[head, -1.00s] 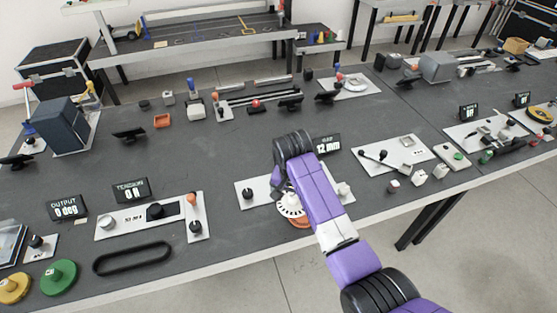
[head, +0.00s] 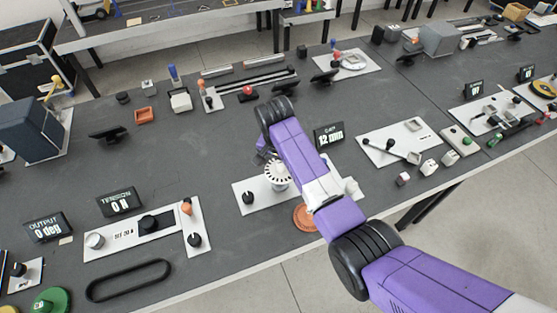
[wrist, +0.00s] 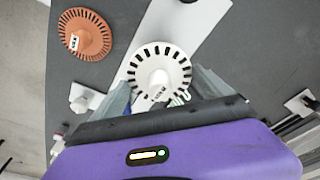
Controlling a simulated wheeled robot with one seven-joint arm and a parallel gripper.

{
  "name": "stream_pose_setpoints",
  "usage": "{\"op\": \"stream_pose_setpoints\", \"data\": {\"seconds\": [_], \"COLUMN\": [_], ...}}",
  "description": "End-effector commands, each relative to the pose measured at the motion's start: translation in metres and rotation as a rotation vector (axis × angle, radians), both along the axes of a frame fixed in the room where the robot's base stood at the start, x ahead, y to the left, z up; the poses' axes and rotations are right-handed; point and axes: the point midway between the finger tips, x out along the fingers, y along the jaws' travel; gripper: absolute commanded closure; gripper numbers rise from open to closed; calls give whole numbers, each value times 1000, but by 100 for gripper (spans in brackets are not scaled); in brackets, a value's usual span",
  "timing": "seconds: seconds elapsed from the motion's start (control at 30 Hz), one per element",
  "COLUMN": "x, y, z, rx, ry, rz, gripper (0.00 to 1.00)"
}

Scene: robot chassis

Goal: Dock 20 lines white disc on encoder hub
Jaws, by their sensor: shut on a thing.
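The white disc (head: 276,175), with dark slots around its rim and a raised centre, is at my gripper (head: 268,158) in the head view. In the wrist view the white disc (wrist: 143,68) shows face-on, and my gripper (wrist: 160,88) is shut on it, with one finger on each side. The disc is over the white base plate (head: 262,207), which also shows in the wrist view (wrist: 198,28). I cannot make out the encoder hub; the disc or my arm may hide it. Whether the disc touches anything below is unclear.
An orange slotted disc (head: 304,218) lies near the plate's front edge. A black knob (head: 248,198) stands on the plate's left end. A black belt loop (head: 128,281) lies front left.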

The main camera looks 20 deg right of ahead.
Motion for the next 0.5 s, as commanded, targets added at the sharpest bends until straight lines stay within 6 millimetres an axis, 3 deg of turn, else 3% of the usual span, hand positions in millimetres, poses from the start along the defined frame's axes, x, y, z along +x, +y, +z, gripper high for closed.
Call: {"op": "stream_pose_setpoints", "data": {"seconds": [0.5], "x": [0], "y": [0], "z": [-49], "rx": [1], "ry": [-1], "rz": [0], "gripper": [53]}}
